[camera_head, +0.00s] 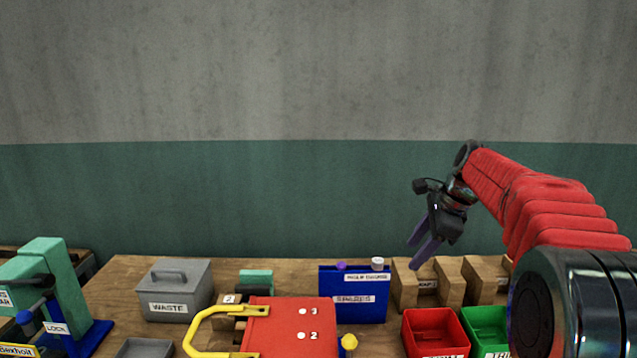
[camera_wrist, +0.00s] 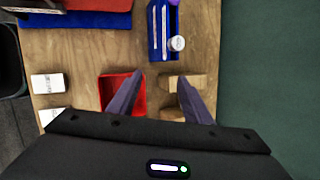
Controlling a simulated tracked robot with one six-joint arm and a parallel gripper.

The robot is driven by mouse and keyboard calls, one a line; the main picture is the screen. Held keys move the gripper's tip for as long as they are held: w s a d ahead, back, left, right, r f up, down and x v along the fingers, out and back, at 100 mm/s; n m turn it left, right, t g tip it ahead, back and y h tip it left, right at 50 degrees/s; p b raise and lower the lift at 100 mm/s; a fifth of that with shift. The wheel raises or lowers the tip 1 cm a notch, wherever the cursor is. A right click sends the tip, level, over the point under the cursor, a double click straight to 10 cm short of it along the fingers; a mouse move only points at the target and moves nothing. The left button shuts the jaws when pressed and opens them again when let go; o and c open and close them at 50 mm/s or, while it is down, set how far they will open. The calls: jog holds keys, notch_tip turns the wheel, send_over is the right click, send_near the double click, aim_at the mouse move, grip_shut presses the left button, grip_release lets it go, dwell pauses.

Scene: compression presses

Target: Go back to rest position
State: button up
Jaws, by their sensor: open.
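My gripper (camera_head: 424,244) hangs at the end of my red-sleeved arm, in the right half of the head view. Its purple fingers point down above the wooden blocks at the back of the bench. In the wrist view my gripper (camera_wrist: 160,95) has its two fingers spread well apart with nothing between them. The left finger overlaps the red bin (camera_wrist: 108,88) and the right finger overlaps a wooden block (camera_wrist: 183,82) in that view. My gripper appears to be above these things and apart from them.
Along the wooden bench (camera_head: 118,290) stand a grey waste box (camera_head: 174,290), a red press (camera_head: 290,327) with a yellow handle, a blue holder (camera_head: 353,308), a red bin (camera_head: 435,330) and a green bin (camera_head: 486,330). A green press (camera_head: 50,290) is at far left. The wall behind is bare.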

jog(key=s+a+f+n+h, duration=0.1)
jog(key=s+a+f+n, duration=0.1)
jog(key=s+n, duration=0.4)
jog(key=s+a+f+n+t+h, duration=0.1)
jog(key=s+n, duration=0.6)
jog(key=s, duration=1)
jog(key=s+a+f+n+h, duration=0.1)
jog(key=s+a+f+n, duration=0.2)
jog(key=s, duration=0.9)
jog(key=shift+a+f+n+t, duration=0.35)
jog(key=shift+a+n, duration=0.35)
jog(key=shift+n, duration=1)
